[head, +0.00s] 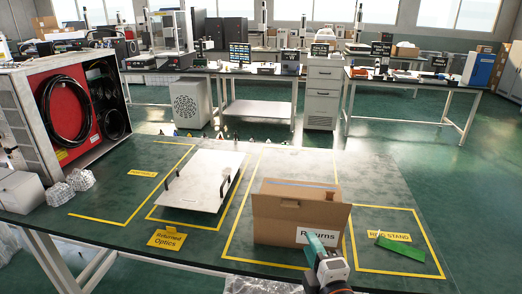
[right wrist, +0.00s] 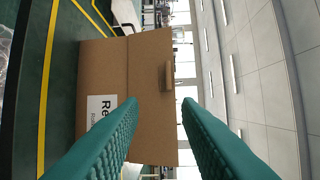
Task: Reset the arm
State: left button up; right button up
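My right gripper (head: 318,248) comes in from the bottom of the head view, in front of the cardboard box marked "Returns" (head: 278,222) and near its lower right part. In the right wrist view its two teal fingers (right wrist: 159,102) are spread apart with nothing held between them. The box (right wrist: 105,70) stands beyond the fingers there; I cannot tell whether they touch it. My left gripper does not show in either view.
The green table (head: 110,200) has yellow taped zones. A white panel with black handles (head: 203,182) lies left of the box, and a green piece (head: 401,248) lies to its right. A cabinet with black hoses (head: 75,110) stands at the left. Benches stand behind.

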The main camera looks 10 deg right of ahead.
jog(key=s+d+f+m+g+h, duration=0.1)
jog(key=s+d+f+m+g, duration=0.2)
jog(key=s+f+m+g, duration=0.7)
jog(key=s+d+f+m+g+h, duration=0.1)
jog(key=s+d+f+m+g, duration=0.15)
jog(key=s+f+m, duration=0.6)
jog(key=s+f+n+g+p, duration=0.1)
jog(key=s+f, duration=0.2)
jog(key=f, duration=1)
jog(key=s+f+n+g+p, duration=0.15)
jog(key=s+f, duration=0.25)
jog(key=f, duration=0.9)
jog(key=s+d+f+g, duration=0.1)
jog(key=s+d+f, duration=0.1)
jog(key=s+f, duration=1.1)
jog(key=s, duration=0.3)
jog(key=shift+d+f+p, duration=0.25)
jog(key=shift+p, duration=0.15)
jog(key=shift+c, duration=0.3)
